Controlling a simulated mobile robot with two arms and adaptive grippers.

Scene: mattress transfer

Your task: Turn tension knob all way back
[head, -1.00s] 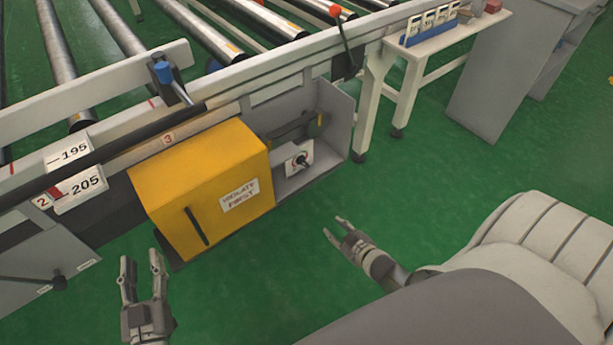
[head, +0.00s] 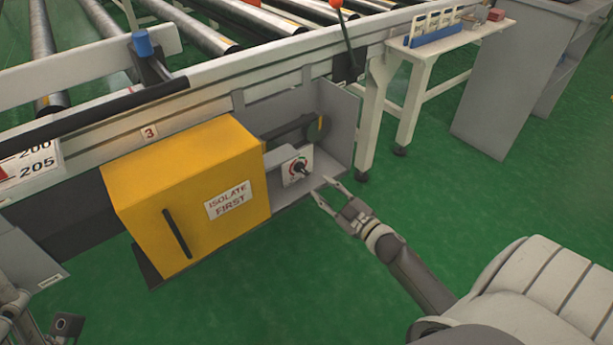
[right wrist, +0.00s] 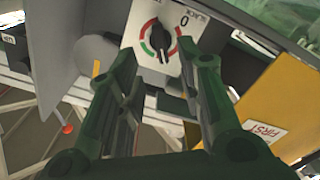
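The tension knob (head: 303,170) is a small black knob on a white plate with a red and green dial, in the grey recess right of the yellow box. In the right wrist view the knob (right wrist: 160,40) stands between red and green arcs, near a "0" mark. My right gripper (head: 323,188) is open and empty, just in front and to the right of the knob. In the right wrist view its fingertips (right wrist: 165,60) are apart, one either side of the knob, not visibly touching it. My left gripper is partly cut off at the lower left; its fingers are unclear.
The yellow box (head: 190,190), labelled "ISOLATE FIRST", stands directly left of the knob. A grey side panel (head: 338,130) bounds the recess on the right. The roller conveyor frame (head: 220,80) runs above. Green floor (head: 420,180) is free to the right.

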